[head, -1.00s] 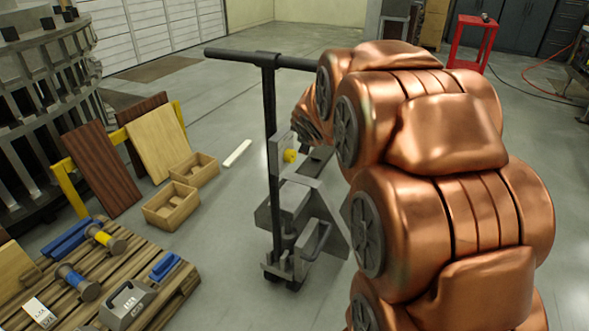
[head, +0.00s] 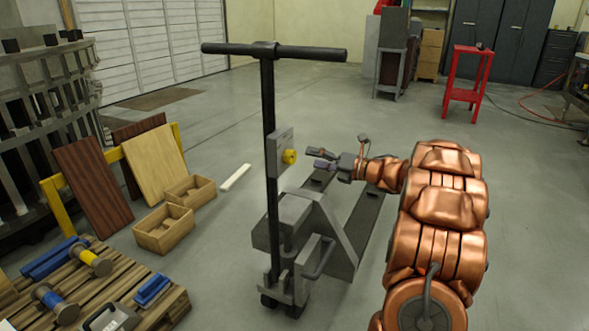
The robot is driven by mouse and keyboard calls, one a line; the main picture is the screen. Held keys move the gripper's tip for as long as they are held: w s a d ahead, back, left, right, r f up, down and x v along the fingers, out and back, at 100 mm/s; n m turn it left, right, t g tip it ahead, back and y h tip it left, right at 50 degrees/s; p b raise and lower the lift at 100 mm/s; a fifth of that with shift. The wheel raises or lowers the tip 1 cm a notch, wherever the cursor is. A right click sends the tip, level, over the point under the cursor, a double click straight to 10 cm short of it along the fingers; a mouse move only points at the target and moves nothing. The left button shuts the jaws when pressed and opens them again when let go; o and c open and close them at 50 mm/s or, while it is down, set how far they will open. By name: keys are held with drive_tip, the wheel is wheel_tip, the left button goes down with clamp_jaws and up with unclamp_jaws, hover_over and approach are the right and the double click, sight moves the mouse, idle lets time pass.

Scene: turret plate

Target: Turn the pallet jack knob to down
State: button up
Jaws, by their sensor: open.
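The pallet jack (head: 292,212) stands upright on the floor in the middle of the head view, with a tall dark handle and a crossbar on top. A grey plate (head: 275,151) is fixed to the handle post, and the yellow knob (head: 289,157) sits on its right side. The knob's pointing direction is too small to tell. My gripper (head: 310,158) is open and empty, to the right of the knob. Its two dark fingers point left toward the knob, with a small gap between them and it. No contact shows.
A wooden pallet (head: 160,308) with spools and blue parts lies at the lower left. Wooden boxes (head: 163,229) and leaning boards (head: 97,178) stand behind it. A red stand (head: 466,75) is at the back right. The floor between the jack and the stand is clear.

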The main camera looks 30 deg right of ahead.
sight(294, 158)
drive_tip(key=shift+n+y, duration=0.5)
drive_tip(key=shift+s+a+f+x, duration=0.1)
drive_tip(key=shift+a+f+x, duration=0.1)
drive_tip(key=shift+x, duration=0.95)
drive_tip(key=shift+s+a+f+x, duration=0.1)
drive_tip(key=shift+f+x, duration=0.1)
drive_tip(key=shift+x, duration=0.9)
drive_tip(key=shift+s+a+f+x, duration=0.1)
drive_tip(key=shift+a+f+x, duration=0.1)
drive_tip(key=shift+x, duration=0.95)
drive_tip(key=shift+d, duration=0.15)
drive_tip(key=c, duration=1.1)
drive_tip(key=shift+c, duration=0.2)
